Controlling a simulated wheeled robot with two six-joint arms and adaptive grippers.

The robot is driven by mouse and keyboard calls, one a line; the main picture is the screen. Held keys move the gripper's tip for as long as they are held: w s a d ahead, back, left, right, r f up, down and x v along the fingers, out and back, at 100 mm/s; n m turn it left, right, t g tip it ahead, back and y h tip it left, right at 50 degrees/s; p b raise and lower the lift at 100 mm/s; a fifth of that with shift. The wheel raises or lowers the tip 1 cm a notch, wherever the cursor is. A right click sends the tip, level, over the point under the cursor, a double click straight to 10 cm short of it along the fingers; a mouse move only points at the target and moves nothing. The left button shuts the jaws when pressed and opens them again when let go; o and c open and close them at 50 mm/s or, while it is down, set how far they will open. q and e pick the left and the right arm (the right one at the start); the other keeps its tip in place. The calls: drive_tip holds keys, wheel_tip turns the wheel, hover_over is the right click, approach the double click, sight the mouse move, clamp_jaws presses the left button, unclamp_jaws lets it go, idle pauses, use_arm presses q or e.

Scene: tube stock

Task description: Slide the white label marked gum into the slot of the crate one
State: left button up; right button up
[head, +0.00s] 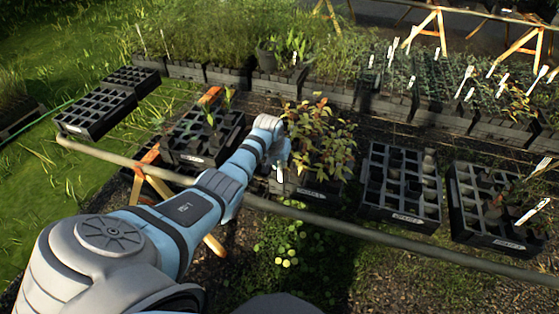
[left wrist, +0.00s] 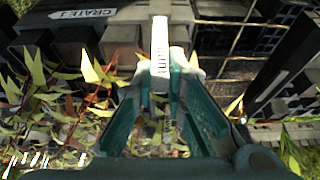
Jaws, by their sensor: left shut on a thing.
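My left gripper (head: 276,155) is shut on a white label (left wrist: 159,55), a narrow upright strip with dark lettering that is too small to read surely. The label also shows as a pale strip below the gripper in the head view (head: 279,174). In the left wrist view the gripper (left wrist: 160,82) has teal fingers closing on the label's sides. The crate's slot cannot be made out. My right gripper is not in view.
A leafy reddish-green plant (head: 320,140) stands close right of the gripper; leaves also crowd the left wrist view (left wrist: 70,95). More black crates (head: 400,190) stand to the right. A rail (head: 370,232) crosses in front. Planted trays line the back.

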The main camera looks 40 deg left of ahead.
sight(280, 171)
use_arm(q)
drive_tip(key=shift+f+b, duration=1.2)
drive_tip(key=shift+f, duration=0.6)
drive_tip(key=shift+f, duration=0.2)
drive_tip(key=o, duration=0.7)
drive_tip(key=shift+o, duration=0.2)
drive_tip(key=v, duration=1.2)
